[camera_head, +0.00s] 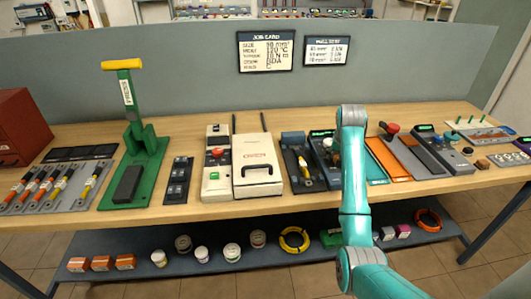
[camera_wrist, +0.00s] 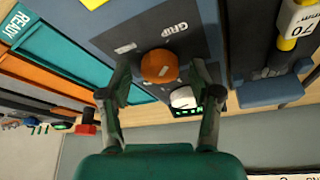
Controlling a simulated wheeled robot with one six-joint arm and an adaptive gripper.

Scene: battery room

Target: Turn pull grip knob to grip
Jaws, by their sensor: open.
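An orange-brown round knob (camera_wrist: 159,66) with a pale mark on it sits on a dark grey panel (camera_wrist: 118,38) in the wrist view. The word GRIP is printed on the panel beside it. My gripper (camera_wrist: 160,82) is open, with one finger on each side of the knob; I cannot tell whether either finger touches it. A white rounded part (camera_wrist: 182,97) and a green-lit display (camera_wrist: 187,111) lie just beyond the knob. In the head view the blue-grey tester (camera_head: 319,146) is partly hidden behind my arm, and the fingers are not clearly visible.
A teal tray (camera_wrist: 75,55) and an orange tray (camera_wrist: 52,75) lie beside the panel; a red knob (camera_wrist: 87,116) stands farther off. A unit with a yellow-banded cable piece (camera_wrist: 288,42) is on the other side. An oven (camera_head: 257,167) stands left on the bench.

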